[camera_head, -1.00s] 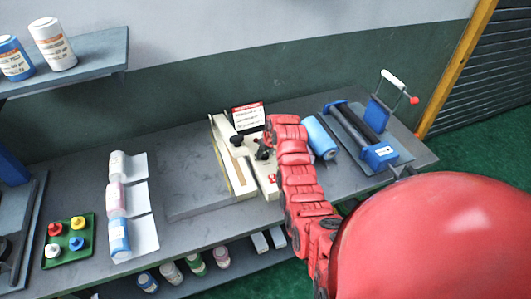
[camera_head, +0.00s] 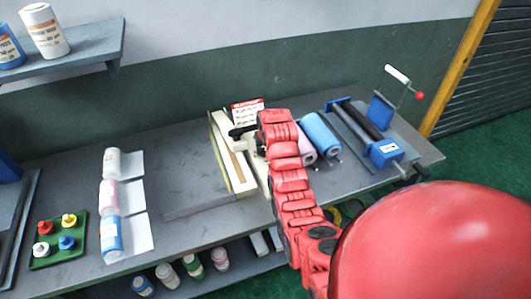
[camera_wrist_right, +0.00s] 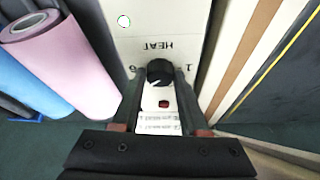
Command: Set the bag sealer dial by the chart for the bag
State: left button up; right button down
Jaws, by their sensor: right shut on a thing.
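The cream bag sealer (camera_head: 232,158) lies on the bench, partly hidden by my right arm. In the wrist view, its panel reads HEAT (camera_wrist_right: 155,45) upside down. My right gripper (camera_wrist_right: 159,80) has a finger on each side of the black dial (camera_wrist_right: 160,72) and is shut on it. The dial has a white pointer mark. A red button or lamp (camera_wrist_right: 164,104) and a small printed label (camera_wrist_right: 158,125) sit between the fingers. A chart card with a red header (camera_head: 247,104) stands behind the sealer; its text is unreadable. My left gripper is out of view.
Pink (camera_head: 305,148) and blue (camera_head: 321,134) rolls lie right of the sealer, beside a blue-ended roller device (camera_head: 384,152). White, pink and blue rolls with sheets (camera_head: 110,235) lie left. Bare bench lies between.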

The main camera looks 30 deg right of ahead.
jog(key=shift+c, duration=2.2)
grip_release()
jog(key=shift+s+r, duration=0.1)
jog(key=shift+r, duration=0.2)
jog(key=b+v, duration=0.2)
jog(key=v, duration=0.3)
jog(key=shift+r, duration=0.3)
jog(key=p+v, duration=1.1)
jog(key=p, duration=0.4)
jog(key=shift+s+a, duration=0.1)
jog(key=shift+s, duration=0.05)
